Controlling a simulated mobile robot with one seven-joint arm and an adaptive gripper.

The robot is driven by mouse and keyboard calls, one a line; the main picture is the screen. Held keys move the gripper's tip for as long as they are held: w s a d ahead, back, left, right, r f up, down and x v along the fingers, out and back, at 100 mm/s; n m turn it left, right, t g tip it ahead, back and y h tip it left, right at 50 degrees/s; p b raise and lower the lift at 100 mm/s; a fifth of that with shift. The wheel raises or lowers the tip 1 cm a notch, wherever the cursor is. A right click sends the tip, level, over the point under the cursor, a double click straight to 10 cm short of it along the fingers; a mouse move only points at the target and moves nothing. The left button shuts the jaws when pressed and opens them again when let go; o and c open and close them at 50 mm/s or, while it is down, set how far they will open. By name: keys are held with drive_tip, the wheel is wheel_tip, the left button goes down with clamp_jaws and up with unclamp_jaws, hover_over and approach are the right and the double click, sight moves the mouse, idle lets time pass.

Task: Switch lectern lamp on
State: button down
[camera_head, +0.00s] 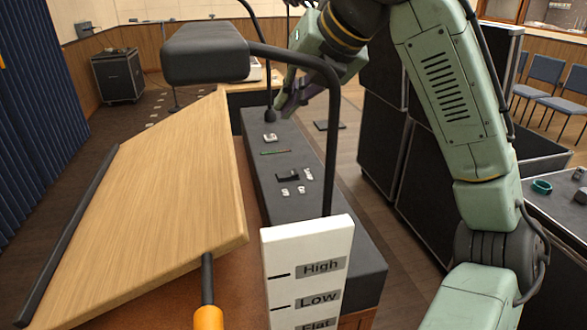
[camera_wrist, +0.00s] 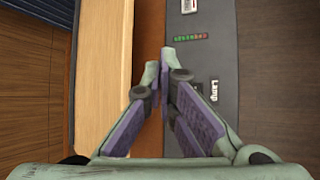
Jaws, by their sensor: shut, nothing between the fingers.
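The lectern lamp is a dark padded head (camera_head: 205,54) on a black bent stem, above the sloped wooden lectern top (camera_head: 160,190). Its underside is hidden and I see no glow. A dark control panel (camera_head: 262,182) runs beside the lectern. A black rocker-like switch (camera_head: 288,177) with small white labels sits on it. In the wrist view a "Lamp" label (camera_wrist: 214,91) shows on the panel; the control beside it is mostly hidden by my gripper. My gripper (camera_head: 282,108) is shut and empty, over the far part of the panel; its fingertips (camera_wrist: 164,58) show in the wrist view.
A red-green meter strip (camera_wrist: 190,38) lies on the panel. A thin microphone stem (camera_head: 266,80) rises near my gripper. A white High/Low/Flat scale (camera_head: 310,275) stands in front. Black cases (camera_head: 385,150) stand right of the panel, with a floor gap between.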

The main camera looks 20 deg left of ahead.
sight(294, 171)
drive_tip(key=shift+f, duration=0.15)
drive_tip(key=shift+w+d+f+b, duration=0.15)
drive_tip(key=shift+f+b, duration=0.15)
drive_tip(key=shift+f, duration=1.1)
drive_tip(key=shift+w+d+f+b, duration=0.15)
drive_tip(key=shift+f+b, duration=0.15)
drive_tip(key=shift+f, duration=1.15)
drive_tip(key=shift+w+d+f+b, duration=0.15)
drive_tip(key=shift+f+b, duration=0.15)
drive_tip(key=shift+f, duration=1.1)
drive_tip(key=shift+s+f, duration=0.1)
drive_tip(key=shift+f, duration=0.05)
drive_tip(key=shift+f, duration=0.3)
drive_tip(key=shift+f, duration=0.25)
drive_tip(key=shift+r, duration=0.15)
drive_tip(key=shift+r+p, duration=0.4)
drive_tip(key=shift+r, duration=0.2)
